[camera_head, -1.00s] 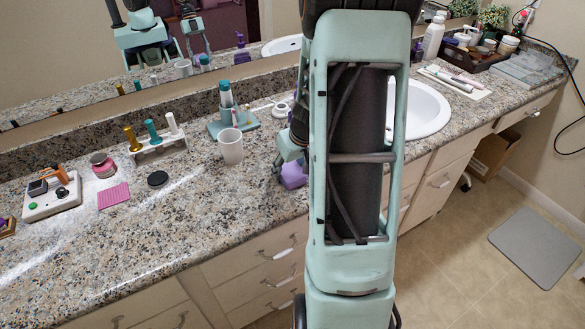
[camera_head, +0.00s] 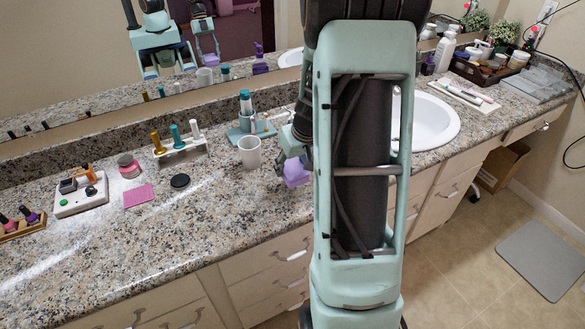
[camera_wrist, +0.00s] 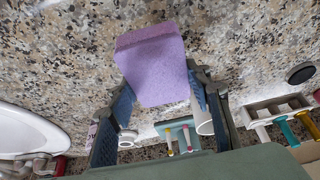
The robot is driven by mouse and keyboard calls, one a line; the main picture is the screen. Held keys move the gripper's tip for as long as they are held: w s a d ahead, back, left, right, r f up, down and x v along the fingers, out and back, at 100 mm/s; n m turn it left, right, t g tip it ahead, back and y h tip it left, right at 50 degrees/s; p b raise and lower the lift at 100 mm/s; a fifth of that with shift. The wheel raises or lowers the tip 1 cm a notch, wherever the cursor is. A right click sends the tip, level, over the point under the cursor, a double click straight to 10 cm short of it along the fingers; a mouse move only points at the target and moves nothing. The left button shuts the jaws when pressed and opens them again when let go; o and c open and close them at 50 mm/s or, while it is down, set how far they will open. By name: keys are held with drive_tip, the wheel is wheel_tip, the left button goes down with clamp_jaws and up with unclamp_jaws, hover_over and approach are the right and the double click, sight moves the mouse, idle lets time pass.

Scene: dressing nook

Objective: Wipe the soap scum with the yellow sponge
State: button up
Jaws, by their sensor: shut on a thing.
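My gripper (camera_head: 293,157) is shut on a purple sponge (camera_head: 296,172) beside the white cup, left of my arm. In the wrist view the sponge (camera_wrist: 153,62) sits between the two dark fingers of my gripper (camera_wrist: 160,85), with the granite counter beyond it. The sponge appears held above the counter. No yellow sponge shows in any view. Whitish streaks (camera_head: 50,268) lie on the front left of the counter; I cannot tell whether they are soap scum or glare.
A white cup (camera_head: 250,152) stands close to the sponge. A peg rack (camera_head: 180,149), black disc (camera_head: 180,181), pink mat (camera_head: 138,195), switch box (camera_head: 80,195) and bottle tray (camera_head: 20,224) stand further left. The sink (camera_head: 432,122) is right of my arm. The front left counter is clear.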

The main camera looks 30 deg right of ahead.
drive_tip(key=shift+r+p, duration=0.7)
drive_tip(key=shift+r, duration=0.65)
